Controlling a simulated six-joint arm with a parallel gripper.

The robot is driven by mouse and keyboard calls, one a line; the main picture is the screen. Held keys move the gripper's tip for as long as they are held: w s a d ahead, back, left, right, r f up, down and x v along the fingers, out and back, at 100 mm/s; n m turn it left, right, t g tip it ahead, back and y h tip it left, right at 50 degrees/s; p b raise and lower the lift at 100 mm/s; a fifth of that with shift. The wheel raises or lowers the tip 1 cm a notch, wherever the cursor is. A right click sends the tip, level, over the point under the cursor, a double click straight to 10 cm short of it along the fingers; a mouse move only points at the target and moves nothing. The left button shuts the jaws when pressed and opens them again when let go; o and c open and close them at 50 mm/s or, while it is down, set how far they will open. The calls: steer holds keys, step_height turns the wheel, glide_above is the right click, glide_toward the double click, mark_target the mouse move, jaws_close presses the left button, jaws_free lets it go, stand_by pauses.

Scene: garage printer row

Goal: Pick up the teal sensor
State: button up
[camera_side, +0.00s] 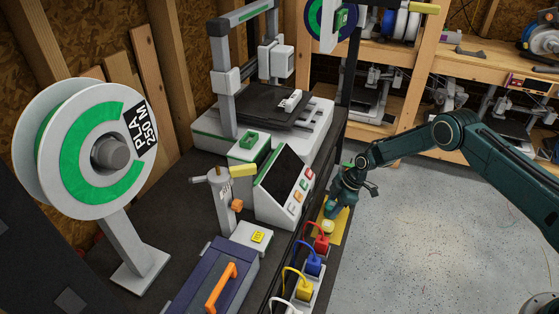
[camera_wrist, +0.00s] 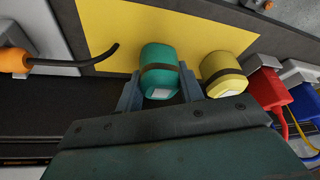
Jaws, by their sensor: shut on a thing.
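In the wrist view the teal sensor (camera_wrist: 158,56), a short rounded cylinder with a dark band and a white label, sits between the two fingers of my gripper (camera_wrist: 160,88). The jaws are shut on it. It appears over the yellow mat (camera_wrist: 110,22); I cannot tell whether it still touches the mat. In the side view my gripper (camera_side: 336,208) points down at the yellow mat, and the teal sensor cannot be told apart from the teal gripper there. A similar yellow sensor (camera_wrist: 222,68) stands just right of the right finger; it also shows in the side view (camera_side: 327,227).
Red (camera_side: 321,243), blue (camera_side: 313,264) and yellow (camera_side: 304,284) plugs line a power strip near the mat. A control panel (camera_side: 285,188) and a 3D printer (camera_side: 265,125) stand left of my gripper. An orange-handled cable tool (camera_wrist: 14,60) lies left in the wrist view.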

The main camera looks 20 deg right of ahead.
mark_target(333, 204)
steer(key=shift+r, duration=0.2)
step_height(333, 204, up, 20)
steer(key=shift+f, duration=0.15)
stand_by(0.6)
stand_by(0.6)
